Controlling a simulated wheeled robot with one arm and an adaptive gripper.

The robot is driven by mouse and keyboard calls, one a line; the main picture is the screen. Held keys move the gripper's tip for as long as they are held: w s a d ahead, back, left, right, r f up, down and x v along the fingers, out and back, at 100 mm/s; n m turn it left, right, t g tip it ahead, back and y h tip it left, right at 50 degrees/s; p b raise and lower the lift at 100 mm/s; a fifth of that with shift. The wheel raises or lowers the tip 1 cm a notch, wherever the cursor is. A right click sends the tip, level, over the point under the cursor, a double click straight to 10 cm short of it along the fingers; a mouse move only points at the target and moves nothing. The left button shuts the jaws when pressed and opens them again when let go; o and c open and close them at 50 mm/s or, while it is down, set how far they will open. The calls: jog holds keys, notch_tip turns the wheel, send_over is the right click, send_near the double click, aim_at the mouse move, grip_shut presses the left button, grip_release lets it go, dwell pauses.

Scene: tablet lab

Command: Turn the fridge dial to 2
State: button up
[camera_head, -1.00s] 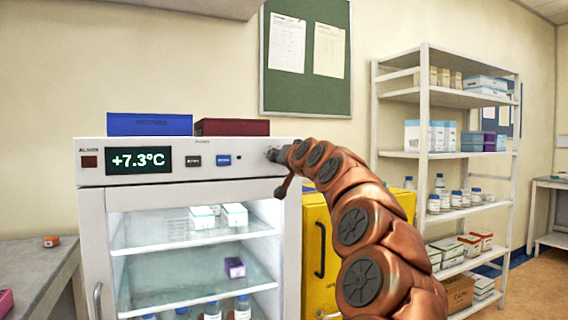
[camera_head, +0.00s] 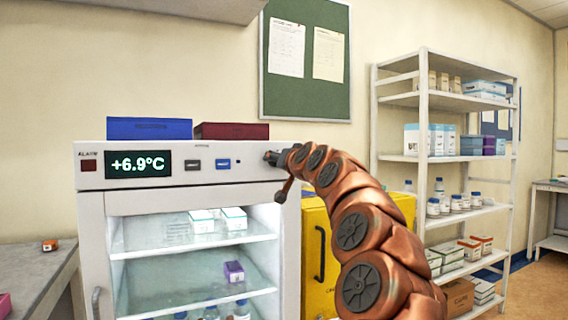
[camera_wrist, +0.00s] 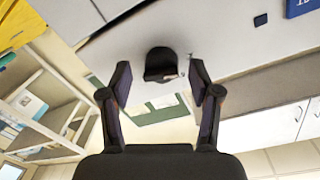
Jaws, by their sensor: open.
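The white fridge (camera_head: 92,230) stands at the left in the head view. Its display (camera_head: 138,164) reads +6.9°C. In the wrist view, the dark round dial (camera_wrist: 160,62) sticks out of the white panel between my two fingers. My gripper (camera_wrist: 160,72) is open, with a finger on either side of the dial and a visible gap to each. In the head view, my gripper (camera_head: 276,160) is at the right end of the fridge's top panel and hides the dial. The dial's numbers and pointer cannot be read.
A blue box (camera_head: 150,128) and a dark red box (camera_head: 232,131) lie on top of the fridge. A yellow cabinet (camera_head: 316,270) stands just right of it, behind my arm. White shelving (camera_head: 424,120) with boxes and bottles stands farther right.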

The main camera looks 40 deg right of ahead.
jog(key=shift+s+a, duration=0.1)
jog(key=v, duration=1.1)
jog(key=shift+s, duration=0.35)
jog(key=shift+a, duration=0.2)
jog(key=w+a+f+n+g+y, duration=0.2)
jog(key=w+a+f+n+y, duration=0.1)
jog(key=a+f, duration=0.7)
jog(key=w+a+f+n+g+y, duration=0.2)
jog(key=w+a+f+g+y, duration=0.1)
jog(key=a+f, duration=0.65)
jog(key=s+a+f+n+g+y, duration=0.25)
jog(key=s+a+f+g, duration=0.35)
jog(key=a+f, duration=0.75)
jog(key=s+a+f+n+g+h, duration=0.15)
jog(key=s+f+g, duration=0.25)
jog(key=s+f, duration=0.6)
jog(key=s+a+f+n+g, duration=0.1)
jog(key=s+a+f+g, duration=0.4)
jog(key=s, duration=1)
notch_tip(320, 180, up, 23)
jog(key=s+d+t+p, duration=0.1)
jog(key=d+p, duration=0.1)
jog(key=p, duration=2.1)
jog(key=shift+s+t, duration=0.35)
jog(key=shift+t, duration=0.05)
